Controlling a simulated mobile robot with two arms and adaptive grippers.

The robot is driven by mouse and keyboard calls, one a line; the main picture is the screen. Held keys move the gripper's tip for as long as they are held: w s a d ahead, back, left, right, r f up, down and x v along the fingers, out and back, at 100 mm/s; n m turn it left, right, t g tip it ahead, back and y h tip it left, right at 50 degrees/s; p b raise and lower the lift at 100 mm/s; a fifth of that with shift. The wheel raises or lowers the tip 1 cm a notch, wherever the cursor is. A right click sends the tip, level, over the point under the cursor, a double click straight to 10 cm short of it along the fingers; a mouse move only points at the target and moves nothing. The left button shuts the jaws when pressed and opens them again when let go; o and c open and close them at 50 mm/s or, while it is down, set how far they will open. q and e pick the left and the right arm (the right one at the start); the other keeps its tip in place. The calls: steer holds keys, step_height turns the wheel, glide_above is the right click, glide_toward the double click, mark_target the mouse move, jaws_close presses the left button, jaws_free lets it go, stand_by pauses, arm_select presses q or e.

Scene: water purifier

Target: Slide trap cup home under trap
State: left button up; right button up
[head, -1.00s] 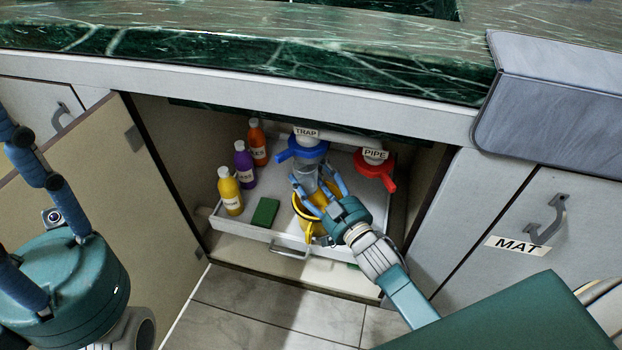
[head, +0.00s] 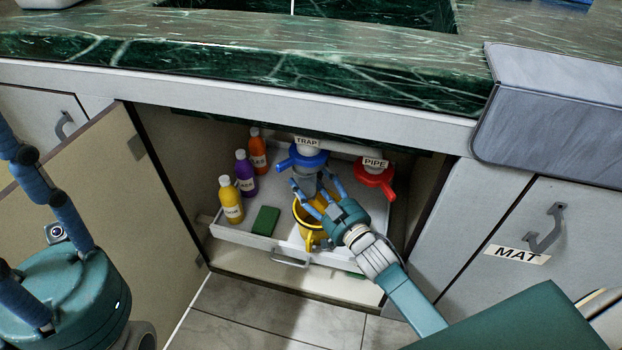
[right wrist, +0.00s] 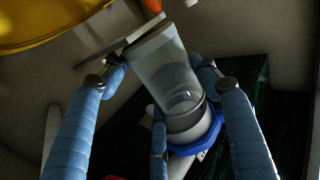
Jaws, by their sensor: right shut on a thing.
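My right gripper (head: 322,192) reaches into the open cabinet under the sink with its blue fingers around the clear trap cup (right wrist: 165,70). In the head view the cup is mostly hidden by the fingers. It lies just below the blue collar of the trap (head: 303,159), which is labelled TRAP. In the right wrist view the cup is between the fingers, and its end is close to the blue collar (right wrist: 212,135); I cannot tell whether it is fully seated.
A yellow bucket (head: 303,222) stands below the right gripper in the pull-out tray (head: 225,233). The red valve labelled PIPE (head: 374,178) is close on the right. Yellow (head: 231,203), purple (head: 245,178) and orange (head: 258,155) bottles and a green sponge (head: 265,221) are on the left.

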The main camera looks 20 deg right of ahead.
steer(key=o, duration=1.1)
steer(key=shift+w+d+h, duration=0.2)
steer(key=shift+d+h, duration=0.1)
steer(key=shift+d, duration=0.5)
steer(key=shift+o, duration=1.3)
steer(key=shift+w+f, duration=0.1)
steer(key=shift+f, duration=0.1)
steer(key=s+d, duration=0.1)
steer(key=s, duration=1.1)
